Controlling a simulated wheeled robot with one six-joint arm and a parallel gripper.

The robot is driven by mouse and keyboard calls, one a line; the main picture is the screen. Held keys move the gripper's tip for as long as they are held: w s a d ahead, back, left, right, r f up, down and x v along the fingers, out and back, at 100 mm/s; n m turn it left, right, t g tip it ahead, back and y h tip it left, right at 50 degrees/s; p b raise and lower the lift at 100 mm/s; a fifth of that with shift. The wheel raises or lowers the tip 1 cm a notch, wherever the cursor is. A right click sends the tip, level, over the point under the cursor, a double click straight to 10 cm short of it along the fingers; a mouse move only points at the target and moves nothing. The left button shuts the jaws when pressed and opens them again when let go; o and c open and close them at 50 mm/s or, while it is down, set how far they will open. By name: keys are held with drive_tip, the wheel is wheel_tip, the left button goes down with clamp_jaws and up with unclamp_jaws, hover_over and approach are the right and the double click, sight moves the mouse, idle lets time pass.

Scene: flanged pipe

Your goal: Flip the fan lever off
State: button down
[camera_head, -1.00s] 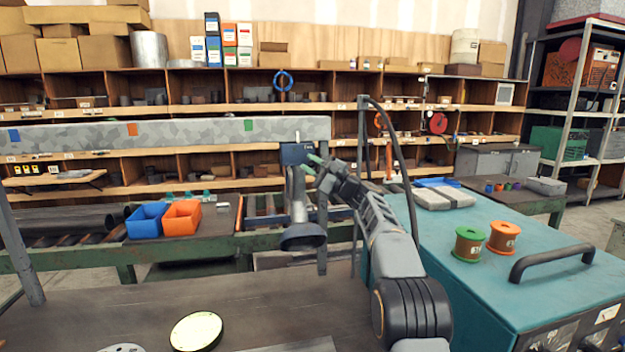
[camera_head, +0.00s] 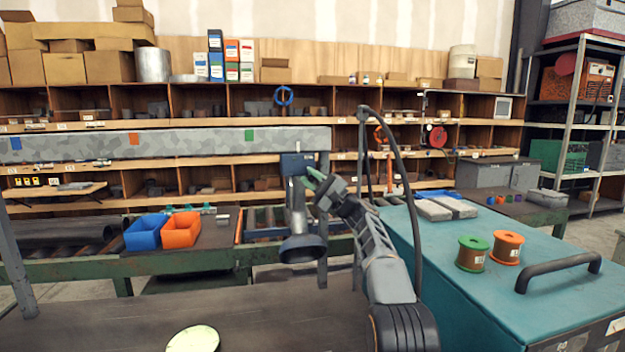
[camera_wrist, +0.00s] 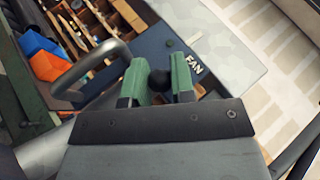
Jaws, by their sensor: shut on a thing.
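The fan switch box is a dark blue panel marked FAN (camera_wrist: 178,42) in the wrist view. It also shows in the head view (camera_head: 291,164), on a post above a grey duct with a flared hood (camera_head: 302,248). The lever (camera_wrist: 158,80) shows as a dark rounded knob between my fingers; the rest of it is hidden. My gripper (camera_wrist: 159,82) has green fingers, one on each side of the knob, and is shut on it. In the head view my gripper (camera_head: 315,179) is at the box's right side, and the lever cannot be made out.
A curved grey tube (camera_wrist: 95,68) passes close left of my fingers in the wrist view. A teal cabinet (camera_head: 450,245) with a green spool (camera_head: 471,254), an orange spool (camera_head: 506,247) and a black handle stands right of my arm. Blue and orange bins (camera_head: 181,230) sit left.

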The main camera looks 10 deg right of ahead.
drive_tip(key=c, duration=1)
unclamp_jaws()
drive_tip(key=shift+b+v, duration=1.7)
drive_tip(key=shift+v, duration=2.05)
